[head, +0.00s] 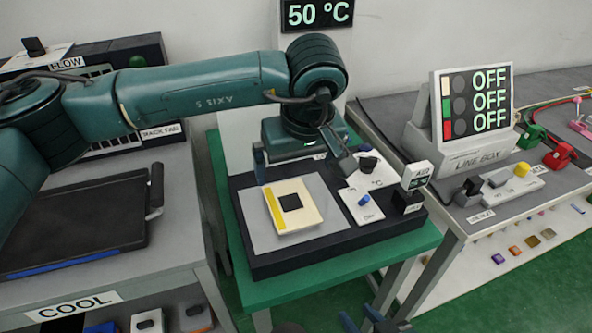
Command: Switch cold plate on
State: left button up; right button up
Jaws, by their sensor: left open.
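The cold plate unit (287,253) is a black base on a green table, with a grey plate on top. A cream block (309,212) with a yellow edge and a black square lies on the plate. To its right is a small blue switch (364,200) on a white panel marked OFF. Behind the switch is a black knob (368,163) on a white panel. My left gripper (303,172) is open and empty above the back of the plate, left of the switch and apart from it. Part of my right gripper (361,318) shows at the bottom edge; its jaws are unclear.
A sign (318,14) reads 50 °C. A small display (416,175) stands at the unit's right corner. The LINE BOX (470,155) at right shows OFF three times, with a yellow knob (522,169) in front. A black tray (90,215) lies on the left bench, labelled COOL.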

aim_at(365, 199)
jog(key=k, duration=1)
